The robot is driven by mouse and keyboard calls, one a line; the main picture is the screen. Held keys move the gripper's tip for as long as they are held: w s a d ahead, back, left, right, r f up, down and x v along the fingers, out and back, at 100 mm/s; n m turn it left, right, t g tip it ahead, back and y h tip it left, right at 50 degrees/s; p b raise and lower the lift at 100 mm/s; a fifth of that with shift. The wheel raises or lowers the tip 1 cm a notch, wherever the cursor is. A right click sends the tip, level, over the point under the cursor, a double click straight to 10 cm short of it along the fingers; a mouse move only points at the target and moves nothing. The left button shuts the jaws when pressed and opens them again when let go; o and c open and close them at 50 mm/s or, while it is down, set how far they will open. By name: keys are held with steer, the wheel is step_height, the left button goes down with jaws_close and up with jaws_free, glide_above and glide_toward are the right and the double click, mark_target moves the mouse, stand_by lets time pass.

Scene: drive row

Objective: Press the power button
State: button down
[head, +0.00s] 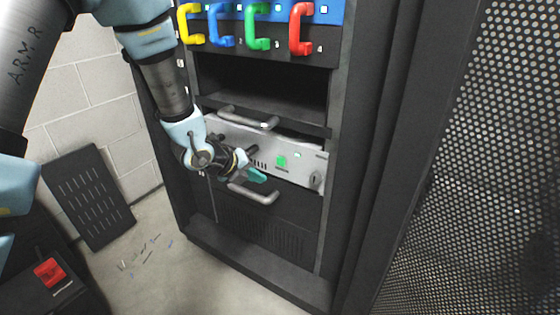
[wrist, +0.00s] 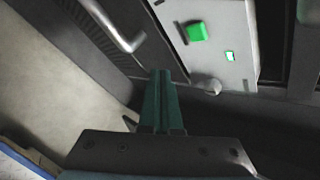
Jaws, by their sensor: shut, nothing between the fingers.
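A raised green square button (head: 281,161), likely the power button, sits on the silver front panel (head: 307,171) of a rack unit. It also shows in the wrist view, at the top (wrist: 197,32). My gripper (head: 257,175) is shut and empty, its teal fingers pressed together. In the head view the fingertips are left of and a little below the button. In the wrist view the fingertips (wrist: 160,74) are apart from the button in the picture. The button's label is too small to read.
Metal bar handles are above (head: 249,119) and below (head: 253,193) the panel. Coloured handles (head: 301,28) hang higher. A perforated door (head: 480,170) stands at right.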

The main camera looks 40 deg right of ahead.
mark_target(281, 161)
steer(key=shift+w+d+p, duration=0.2)
steer(key=shift+w+d, duration=0.05)
steer(key=shift+d, duration=0.75)
steer(key=shift+w+d+p, duration=0.2)
steer(key=shift+w+d, duration=0.05)
steer(key=shift+d, duration=0.75)
steer(key=shift+w+d+p, duration=0.2)
steer(key=shift+w+d, duration=0.05)
steer(key=shift+d, duration=0.75)
steer(key=shift+w+d, duration=0.15)
steer(key=shift+d, duration=0.25)
steer(key=shift+w+d, duration=0.1)
steer(key=shift+d, duration=0.3)
steer(key=shift+a, duration=0.1)
stand_by(0.5)
steer(key=shift+s+a+b, duration=0.25)
steer(key=shift+a+b, duration=0.25)
steer(key=shift+a, duration=0.2)
steer(key=shift+a, duration=0.1)
